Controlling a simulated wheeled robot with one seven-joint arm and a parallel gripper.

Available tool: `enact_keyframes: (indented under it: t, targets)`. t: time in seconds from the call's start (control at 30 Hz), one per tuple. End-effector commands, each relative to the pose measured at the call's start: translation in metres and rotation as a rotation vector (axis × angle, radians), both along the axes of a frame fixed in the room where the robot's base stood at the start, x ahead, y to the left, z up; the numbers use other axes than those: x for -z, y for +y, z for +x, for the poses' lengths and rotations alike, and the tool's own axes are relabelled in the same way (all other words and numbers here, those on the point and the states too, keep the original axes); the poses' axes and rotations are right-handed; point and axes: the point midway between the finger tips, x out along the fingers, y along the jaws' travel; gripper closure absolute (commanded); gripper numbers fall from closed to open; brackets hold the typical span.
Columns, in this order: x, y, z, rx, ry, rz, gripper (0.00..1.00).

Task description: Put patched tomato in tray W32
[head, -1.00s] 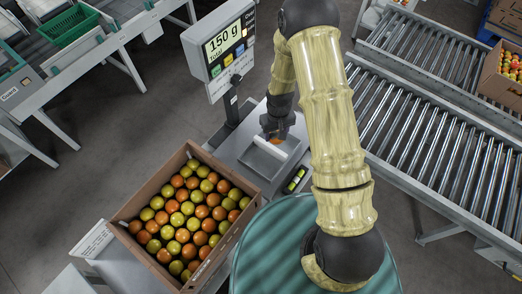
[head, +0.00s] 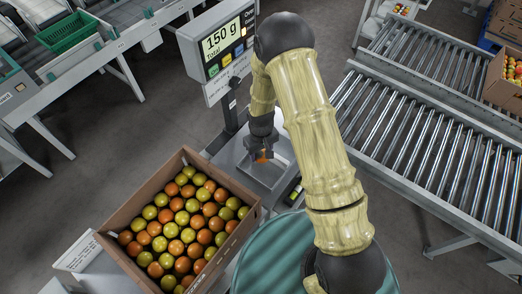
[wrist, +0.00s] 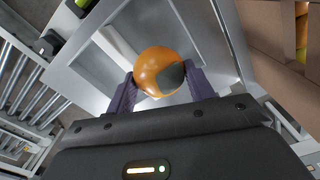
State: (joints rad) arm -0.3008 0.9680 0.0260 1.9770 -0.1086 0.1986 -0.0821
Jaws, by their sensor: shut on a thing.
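My gripper (wrist: 161,84) is shut on the patched tomato (wrist: 155,66), an orange tomato with a dark grey patch on its lower right side in the wrist view. The tomato also shows as a small orange spot (head: 262,157) under my gripper (head: 262,152) in the head view, over the weighing scale. The scale's metal pan (head: 284,178) lies beneath it, and in the wrist view the tomato appears above the pan. The scale display (head: 221,43) reads 150 g. I cannot make out any tray labelled W32.
A cardboard box (head: 119,262) full of orange and yellow-green tomatoes stands left of the scale. A roller conveyor (head: 430,150) runs at the right. A green basket (head: 67,32) sits on a grey line at the upper left, with open floor between.

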Motion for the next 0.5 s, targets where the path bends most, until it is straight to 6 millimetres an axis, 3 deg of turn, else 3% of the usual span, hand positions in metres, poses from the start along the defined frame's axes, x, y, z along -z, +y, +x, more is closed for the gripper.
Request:
enact_keyframes:
  t: [0.5]
  targets:
    - [0.054, 0.000, 0.000, 0.000, 0.000, 0.000, 0.58]
